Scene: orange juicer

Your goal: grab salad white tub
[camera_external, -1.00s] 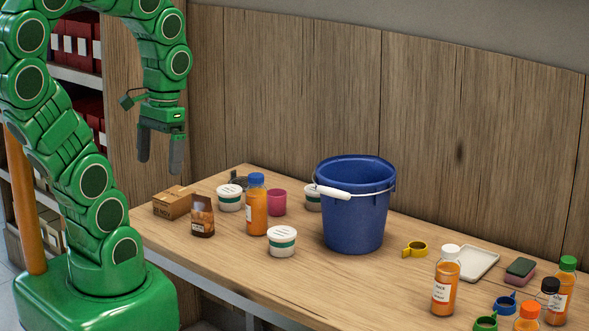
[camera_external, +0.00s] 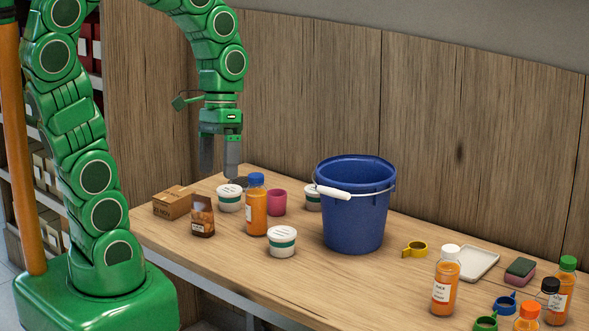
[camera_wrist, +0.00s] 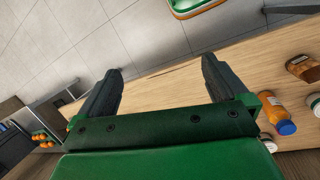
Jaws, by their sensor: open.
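Several white tubs with a green band and printed lid stand on the wooden table. One tub (camera_external: 282,241) is at the front, left of the blue bucket. Another tub (camera_external: 229,198) is farther back, left of the blue-capped juice bottle. A third tub (camera_external: 313,197) is partly hidden behind the bucket. I cannot tell which one holds salad. My gripper (camera_external: 219,172) is open and empty, pointing down in the air above the table's back left. In the wrist view, the open fingers (camera_wrist: 160,90) have nothing between them, and part of a white tub (camera_wrist: 313,103) shows at the right edge.
The juice bottle (camera_external: 256,208) stands between the front and back left tubs. The tall bucket (camera_external: 354,215) stands right of the tubs. The table's front left is bare.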

